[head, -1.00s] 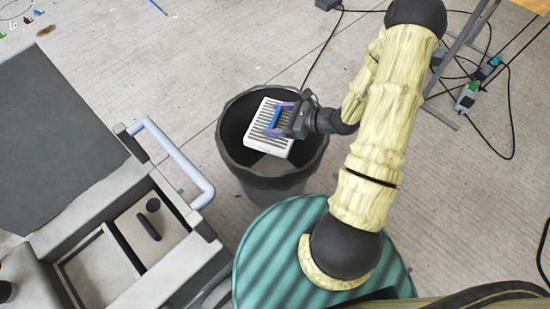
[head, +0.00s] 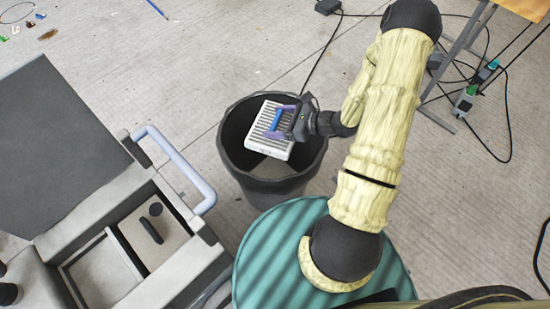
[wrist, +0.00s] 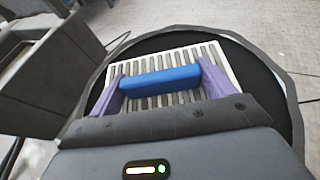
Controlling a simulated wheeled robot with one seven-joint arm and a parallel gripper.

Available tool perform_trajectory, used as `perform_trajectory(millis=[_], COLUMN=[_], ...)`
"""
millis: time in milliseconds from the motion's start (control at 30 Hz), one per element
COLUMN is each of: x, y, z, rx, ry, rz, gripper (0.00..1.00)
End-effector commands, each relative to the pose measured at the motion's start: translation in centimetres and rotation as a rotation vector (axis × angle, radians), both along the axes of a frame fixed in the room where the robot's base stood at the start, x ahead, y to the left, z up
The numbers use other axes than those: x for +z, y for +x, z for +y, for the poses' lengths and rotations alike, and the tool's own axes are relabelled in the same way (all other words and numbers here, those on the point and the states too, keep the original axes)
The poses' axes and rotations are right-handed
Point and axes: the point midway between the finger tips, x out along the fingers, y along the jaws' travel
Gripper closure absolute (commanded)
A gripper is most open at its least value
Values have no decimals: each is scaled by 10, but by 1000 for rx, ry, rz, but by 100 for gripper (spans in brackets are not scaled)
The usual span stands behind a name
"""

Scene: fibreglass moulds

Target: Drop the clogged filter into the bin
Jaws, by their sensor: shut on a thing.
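The clogged filter (head: 268,142) is a white slatted panel with grey gaps and a blue handle (head: 276,120). My gripper (head: 283,121), with purple fingers, is shut on the blue handle. In the wrist view the handle (wrist: 160,80) lies between the two fingers, with the filter (wrist: 208,52) beneath it. The bin (head: 274,186) is a dark round open container on the floor. The filter is held over the bin's mouth, tilted in the head view. How deep it sits relative to the rim is hard to tell. The bin's rim (wrist: 262,48) curves around the filter in the wrist view.
A grey cart (head: 165,235) with a pale blue push handle (head: 178,165) and open compartments stands left of the bin. A metal-legged table (head: 465,50) and cables (head: 505,110) are at the upper right. Floor behind the bin is mostly clear.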

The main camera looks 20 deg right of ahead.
Motion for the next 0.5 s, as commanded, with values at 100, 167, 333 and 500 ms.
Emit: perform_trajectory(millis=[100,167,333,500], x=[20,26,37,39], y=[4,6,10,12], z=[-2,-4,-8,-10], rx=[1,1,1,2], ry=[3,2,2,1], rz=[-1,0,0,-1], gripper=[50,50,50,50])
